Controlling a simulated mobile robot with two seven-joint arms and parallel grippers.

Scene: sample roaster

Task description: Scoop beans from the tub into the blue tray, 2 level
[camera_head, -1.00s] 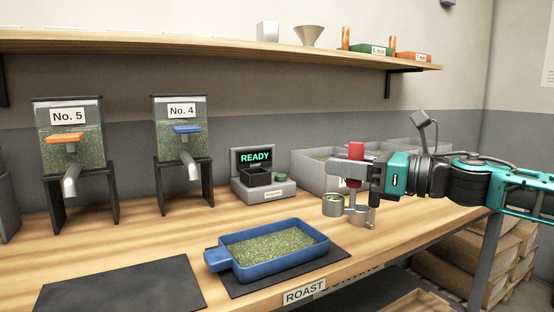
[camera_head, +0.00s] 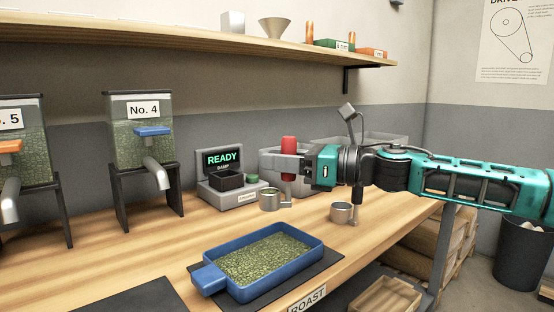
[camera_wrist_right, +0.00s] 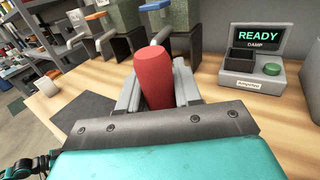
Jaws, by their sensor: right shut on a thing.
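My right gripper (camera_head: 284,164) is shut on the red handle (camera_head: 288,146) of a scoop; the handle stands upright and also shows between the fingers in the right wrist view (camera_wrist_right: 153,78). The scoop's small metal cup (camera_head: 269,199) hangs below the fingers, above the bench; its contents are too small to tell. The blue tray (camera_head: 210,275) lies to the left and nearer, holding a layer of green beans (camera_head: 264,258). The grey tubs (camera_head: 377,143) stand behind my right arm, mostly hidden.
The No. 4 dispenser (camera_head: 143,135) is at the left. A dark mat (camera_head: 318,275) lies under the tray.

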